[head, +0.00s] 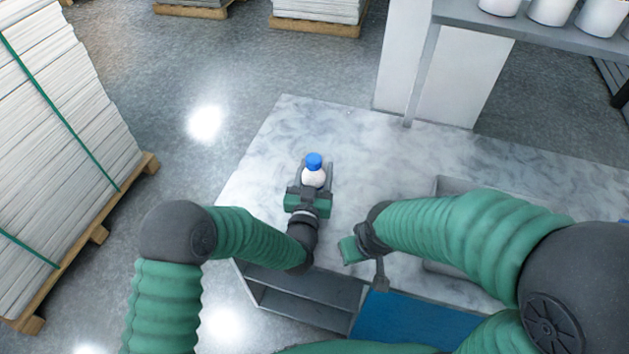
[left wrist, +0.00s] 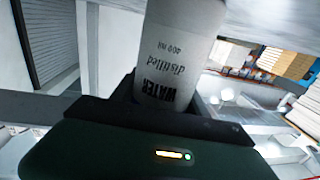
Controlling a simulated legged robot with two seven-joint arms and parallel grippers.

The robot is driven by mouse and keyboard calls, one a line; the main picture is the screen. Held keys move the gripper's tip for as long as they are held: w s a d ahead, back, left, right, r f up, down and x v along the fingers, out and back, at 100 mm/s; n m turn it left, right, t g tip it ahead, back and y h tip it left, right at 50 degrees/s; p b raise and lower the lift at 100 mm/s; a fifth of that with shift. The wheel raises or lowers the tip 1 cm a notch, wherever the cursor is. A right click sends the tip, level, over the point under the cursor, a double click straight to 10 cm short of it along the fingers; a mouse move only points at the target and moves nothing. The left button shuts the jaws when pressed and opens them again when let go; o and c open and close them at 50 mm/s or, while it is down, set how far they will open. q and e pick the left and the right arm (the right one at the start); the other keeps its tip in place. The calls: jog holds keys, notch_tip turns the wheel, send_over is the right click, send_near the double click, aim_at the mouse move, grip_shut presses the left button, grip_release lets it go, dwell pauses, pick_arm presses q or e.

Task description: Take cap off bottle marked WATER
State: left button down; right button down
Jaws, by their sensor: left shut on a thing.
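A white bottle (head: 313,178) with a blue cap (head: 314,160) stands out beyond my left gripper (head: 314,182) over the marble-look table. The left gripper is shut on the bottle's body, one finger on each side. In the left wrist view the bottle (left wrist: 178,50) fills the middle, its label reading WATER, distilled, 400 ml upside down. The cap is on the bottle in the head view and out of sight in the wrist view. My right gripper (head: 366,264) is apart from the bottle, to its lower right; its finger opening is unclear.
The table (head: 270,140) is clear around the bottle. A grey tray (head: 440,184) lies partly behind my right arm. A blue mat (head: 415,325) is at the front. A shelf (head: 470,17) with white containers stands at back right; a strapped paper stack (head: 60,100) is at left.

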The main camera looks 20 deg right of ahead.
aim_at(316, 159)
pick_arm(q)
jog(key=shift+r, duration=0.15)
